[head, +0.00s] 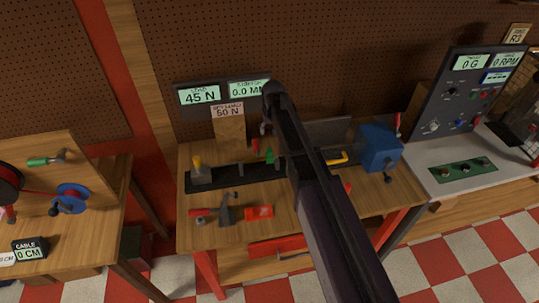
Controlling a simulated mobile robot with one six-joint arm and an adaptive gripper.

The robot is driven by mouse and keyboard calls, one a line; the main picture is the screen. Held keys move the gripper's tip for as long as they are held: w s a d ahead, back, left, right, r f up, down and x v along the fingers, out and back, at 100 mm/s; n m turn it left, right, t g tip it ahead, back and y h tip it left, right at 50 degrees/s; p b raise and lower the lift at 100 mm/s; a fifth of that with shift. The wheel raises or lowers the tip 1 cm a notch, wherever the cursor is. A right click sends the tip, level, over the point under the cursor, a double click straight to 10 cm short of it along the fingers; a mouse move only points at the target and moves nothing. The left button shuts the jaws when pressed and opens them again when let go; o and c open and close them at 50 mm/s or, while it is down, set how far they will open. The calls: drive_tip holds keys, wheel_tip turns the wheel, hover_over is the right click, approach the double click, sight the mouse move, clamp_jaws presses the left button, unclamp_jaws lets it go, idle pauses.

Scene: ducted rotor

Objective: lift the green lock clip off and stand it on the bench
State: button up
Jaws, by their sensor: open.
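A small green piece (270,156), which looks like the lock clip, stands at the black rail (228,177) on the middle bench (200,235). It is just left of my dark arm, which crosses the bench from the lower right. The piece is too small to tell how it sits on the rail. My gripper does not show; my arm hides the bench right of the clip.
A grey block with a yellow top (199,170) sits on the rail's left end. A hammer (224,211) and a red box (259,212) lie in front. A blue machine (379,148) stands right. Displays (199,95) read 45 N and 0.0 MM.

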sight(269, 150)
drive_tip(key=shift+f, duration=0.15)
drive_tip(key=f+b, duration=0.2)
drive_tip(key=w+f+b, duration=0.1)
drive_tip(key=f+b, duration=0.5)
drive_tip(key=shift+w+a+f, duration=0.1)
drive_tip(key=shift+w+a, duration=0.05)
idle(0.3)
drive_tip(key=shift+b, duration=0.3)
drive_tip(key=shift+w+a+f+b, duration=0.15)
drive_tip(key=shift+w+f+b, duration=0.05)
drive_tip(key=shift+f+b, duration=1.1)
drive_tip(key=shift+w+a+f+b, duration=0.1)
drive_tip(key=shift+w+f+b, duration=0.1)
drive_tip(key=shift+f+b, duration=1.05)
clamp_jaws()
